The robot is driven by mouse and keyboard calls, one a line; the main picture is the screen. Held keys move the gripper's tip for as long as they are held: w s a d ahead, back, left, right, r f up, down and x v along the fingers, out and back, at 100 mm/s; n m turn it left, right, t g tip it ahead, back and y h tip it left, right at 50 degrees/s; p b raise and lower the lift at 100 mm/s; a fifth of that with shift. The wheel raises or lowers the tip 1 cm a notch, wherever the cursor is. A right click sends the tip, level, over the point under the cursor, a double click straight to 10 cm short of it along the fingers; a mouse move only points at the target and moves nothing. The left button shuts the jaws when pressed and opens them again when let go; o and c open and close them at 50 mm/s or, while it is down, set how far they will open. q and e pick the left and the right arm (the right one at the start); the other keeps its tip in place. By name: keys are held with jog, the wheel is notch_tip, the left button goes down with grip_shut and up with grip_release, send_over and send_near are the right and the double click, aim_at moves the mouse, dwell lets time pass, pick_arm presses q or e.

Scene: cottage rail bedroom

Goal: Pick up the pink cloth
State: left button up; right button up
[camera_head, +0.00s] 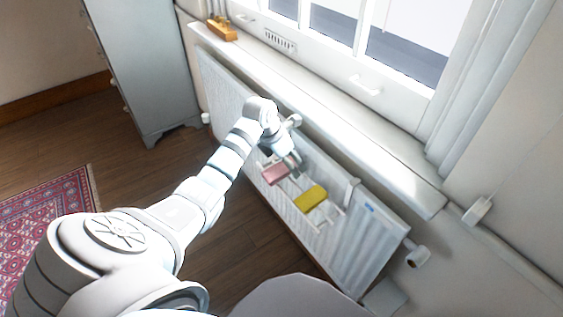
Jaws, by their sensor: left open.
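The pink cloth (276,175) hangs on a small white rail (318,222) at the front of the radiator. My left gripper (292,168) is at the upper right edge of the pink cloth, with its fingers partly in front of it. The left gripper is open, and I cannot tell whether it touches the cloth. A yellow cloth (311,198) hangs on the same rail, just right of the pink one. My right gripper is not in view.
The white radiator (372,240) stands under the window sill (330,120). A wooden object (221,29) rests at the sill's far left end. A grey cabinet (150,65) stands at the upper left. A red patterned rug (50,225) lies on the wooden floor.

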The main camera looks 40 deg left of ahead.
pick_arm(q)
jog(key=shift+w+d+f, duration=0.1)
jog(key=shift+w+f, duration=0.15)
jog(key=shift+f, duration=0.2)
jog(key=shift+r, duration=0.1)
jog(key=c, duration=1.2)
jog(key=shift+o, duration=0.2)
